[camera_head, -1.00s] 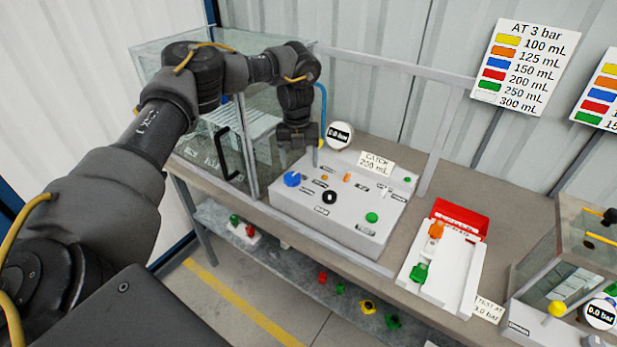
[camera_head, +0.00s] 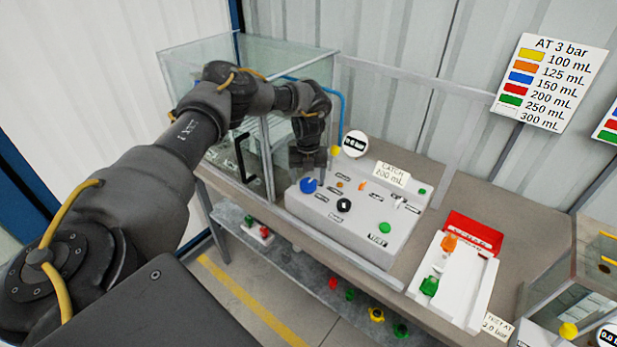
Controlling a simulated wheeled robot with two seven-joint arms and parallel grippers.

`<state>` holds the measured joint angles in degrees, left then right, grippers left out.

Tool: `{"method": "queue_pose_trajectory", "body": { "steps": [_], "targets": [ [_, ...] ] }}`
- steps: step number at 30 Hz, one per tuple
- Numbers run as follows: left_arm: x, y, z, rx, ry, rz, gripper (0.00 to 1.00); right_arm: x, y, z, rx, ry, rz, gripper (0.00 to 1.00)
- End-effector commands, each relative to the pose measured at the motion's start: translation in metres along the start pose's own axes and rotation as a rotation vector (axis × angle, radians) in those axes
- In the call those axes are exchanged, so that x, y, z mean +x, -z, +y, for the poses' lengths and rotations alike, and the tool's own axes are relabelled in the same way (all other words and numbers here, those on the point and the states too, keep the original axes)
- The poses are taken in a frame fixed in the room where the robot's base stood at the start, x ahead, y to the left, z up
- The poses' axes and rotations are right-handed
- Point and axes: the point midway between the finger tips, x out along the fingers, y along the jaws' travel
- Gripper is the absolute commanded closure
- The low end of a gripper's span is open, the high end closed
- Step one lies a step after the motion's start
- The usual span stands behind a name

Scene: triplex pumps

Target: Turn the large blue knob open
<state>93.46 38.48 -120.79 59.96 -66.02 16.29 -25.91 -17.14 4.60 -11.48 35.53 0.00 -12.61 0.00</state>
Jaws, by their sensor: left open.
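The large blue knob (camera_head: 308,186) sits at the left end of the sloped white control panel (camera_head: 345,222). My left gripper (camera_head: 308,172) points down just above the blue knob, its jaws open. From this view I cannot tell whether the fingers touch the knob or reach around it. My right gripper is not in view.
The panel also carries a black knob (camera_head: 344,205), a green button (camera_head: 385,228) and small orange parts. A gauge (camera_head: 355,143) and a "CATCH 200 mL" sign (camera_head: 392,174) stand behind. A glass enclosure (camera_head: 205,130) is left; a red and white tray (camera_head: 450,275) is right.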

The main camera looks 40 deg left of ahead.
Motion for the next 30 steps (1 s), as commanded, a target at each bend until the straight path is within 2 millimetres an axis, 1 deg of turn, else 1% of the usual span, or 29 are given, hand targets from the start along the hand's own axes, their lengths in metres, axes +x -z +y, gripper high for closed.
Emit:
{"method": "queue_pose_trajectory", "body": {
  "steps": [3, 6, 13, 14, 21, 24, 30],
  "targets": [
    [0.0085, 0.0003, 0.0006, 0.000, -0.001, 0.001, 0.30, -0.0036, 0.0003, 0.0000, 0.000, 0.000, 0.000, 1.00],
    [0.0122, 0.0002, 0.0004, 0.000, 0.000, 0.000, 0.30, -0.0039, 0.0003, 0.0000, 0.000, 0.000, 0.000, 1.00],
    [0.0130, 0.0001, 0.0003, 0.000, 0.000, 0.000, 0.30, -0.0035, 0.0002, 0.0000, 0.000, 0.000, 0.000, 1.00],
    [0.0130, 0.0001, 0.0002, 0.000, 0.000, 0.000, 0.33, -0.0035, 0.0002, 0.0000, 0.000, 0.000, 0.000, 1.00],
    [0.0127, 0.0001, 0.0002, 0.000, 0.000, 0.000, 0.64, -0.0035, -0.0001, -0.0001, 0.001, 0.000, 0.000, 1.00],
    [0.0126, 0.0001, 0.0003, 0.000, 0.000, 0.000, 0.75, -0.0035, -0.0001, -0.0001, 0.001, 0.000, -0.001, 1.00],
    [0.0125, 0.0001, 0.0004, 0.015, 0.000, 0.000, 0.75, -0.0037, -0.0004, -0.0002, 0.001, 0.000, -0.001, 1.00]
  ]
}}
